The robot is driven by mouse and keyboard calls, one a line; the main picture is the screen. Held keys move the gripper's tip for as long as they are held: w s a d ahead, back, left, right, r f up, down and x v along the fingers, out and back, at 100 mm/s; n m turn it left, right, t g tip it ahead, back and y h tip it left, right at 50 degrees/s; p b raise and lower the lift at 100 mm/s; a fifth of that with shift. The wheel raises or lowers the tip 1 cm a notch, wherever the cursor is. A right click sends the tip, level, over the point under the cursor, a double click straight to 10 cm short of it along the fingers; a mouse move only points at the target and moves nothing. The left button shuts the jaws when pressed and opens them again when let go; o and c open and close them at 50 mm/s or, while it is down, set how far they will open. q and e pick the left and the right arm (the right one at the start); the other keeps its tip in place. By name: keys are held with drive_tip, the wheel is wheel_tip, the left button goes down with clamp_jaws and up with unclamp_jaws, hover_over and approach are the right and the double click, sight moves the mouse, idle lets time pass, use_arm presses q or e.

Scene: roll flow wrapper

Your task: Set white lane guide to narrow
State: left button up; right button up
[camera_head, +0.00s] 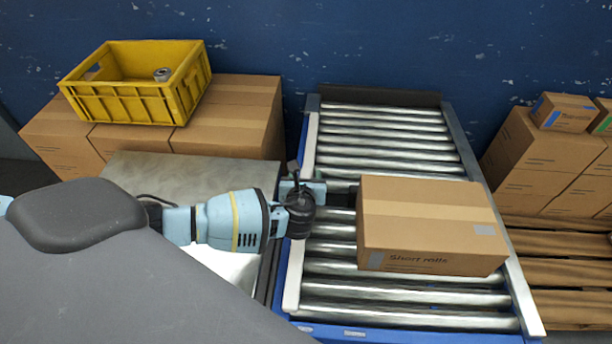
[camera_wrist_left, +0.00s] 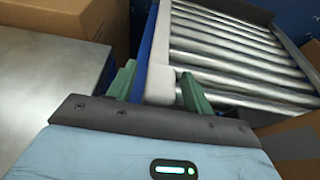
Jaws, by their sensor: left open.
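The white lane guide (camera_head: 293,282) is a long pale rail along the left side of the roller conveyor. My left gripper (camera_head: 318,190) is at this rail, about midway along it, and its arm hides part of the rail. In the left wrist view the open green fingers (camera_wrist_left: 158,88) stand on either side of the white guide (camera_wrist_left: 158,60). A pale rounded piece lies close to the right finger; I cannot tell whether they touch. My right gripper is not in view.
A cardboard box marked "Short rolls" (camera_head: 430,228) sits on the rollers (camera_head: 385,145), just right of my left gripper. A metal table (camera_head: 165,175) is left of the conveyor. A yellow crate (camera_head: 130,105) stands on boxes behind it. More boxes (camera_head: 535,160) stand at right.

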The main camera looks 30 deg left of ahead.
use_arm(q)
clamp_jaws()
drive_tip(key=d, duration=0.1)
drive_tip(key=w+d, duration=0.1)
drive_tip(key=d, duration=0.1)
drive_tip(key=w+d, duration=0.1)
drive_tip(key=shift+d, duration=0.2)
idle(0.3)
unclamp_jaws()
drive_tip(key=shift+s, duration=0.1)
